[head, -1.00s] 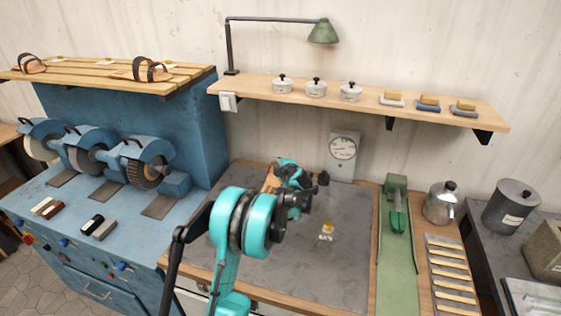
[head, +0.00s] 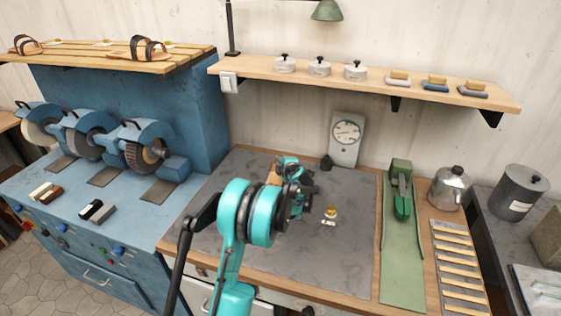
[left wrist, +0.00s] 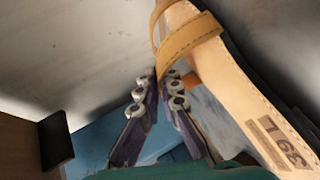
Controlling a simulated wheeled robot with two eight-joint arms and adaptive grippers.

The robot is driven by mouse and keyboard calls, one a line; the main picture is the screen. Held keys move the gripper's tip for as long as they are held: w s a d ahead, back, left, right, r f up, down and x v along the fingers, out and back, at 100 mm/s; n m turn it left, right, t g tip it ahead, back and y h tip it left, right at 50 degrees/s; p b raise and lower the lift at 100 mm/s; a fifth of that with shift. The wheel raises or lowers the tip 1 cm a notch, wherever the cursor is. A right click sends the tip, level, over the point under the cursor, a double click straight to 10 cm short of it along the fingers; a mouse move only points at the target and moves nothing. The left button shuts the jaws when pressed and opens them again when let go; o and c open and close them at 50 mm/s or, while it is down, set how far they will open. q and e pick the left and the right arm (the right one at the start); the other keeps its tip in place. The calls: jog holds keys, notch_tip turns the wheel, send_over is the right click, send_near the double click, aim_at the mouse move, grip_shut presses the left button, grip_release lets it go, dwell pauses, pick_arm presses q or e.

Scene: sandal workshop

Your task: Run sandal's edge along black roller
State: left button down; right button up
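My left gripper (head: 284,170) is over the grey-topped bench, partly hidden by my turquoise arm. In the left wrist view its fingers (left wrist: 161,78) are closed together at the strap side of a tan sandal (left wrist: 225,80), whose sole carries a printed mark. The exact contact is partly hidden. A small tan part of this sandal (head: 273,171) shows beside the gripper in the head view. The blue machine at left carries several wheels; the rightmost is a dark, brown-faced roller (head: 147,156), well apart from the sandal. My right gripper is not in view.
Two strapped sandals, one left (head: 26,46) and one right (head: 150,50), lie on the slatted rack above the machine. The bench top (head: 300,250) is mostly clear, with a small yellow-topped item (head: 330,212).

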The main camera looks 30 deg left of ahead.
pick_arm(q)
jog(key=shift+d, duration=0.2)
jog(key=shift+w+d, duration=0.1)
jog(key=shift+d, duration=0.2)
jog(key=shift+w+d, duration=0.1)
jog(key=shift+d, duration=0.25)
dwell(1.5)
jog(key=shift+s+f, duration=0.1)
jog(key=shift+s, duration=0.15)
jog(key=shift+s+f+b, duration=0.1)
jog(key=shift+s+b, duration=0.35)
jog(key=shift+s, duration=0.2)
jog(key=shift+s, duration=0.25)
jog(key=shift+s+d, duration=0.1)
jog(key=shift+s, duration=0.5)
jog(key=shift+s, duration=0.15)
dwell(0.3)
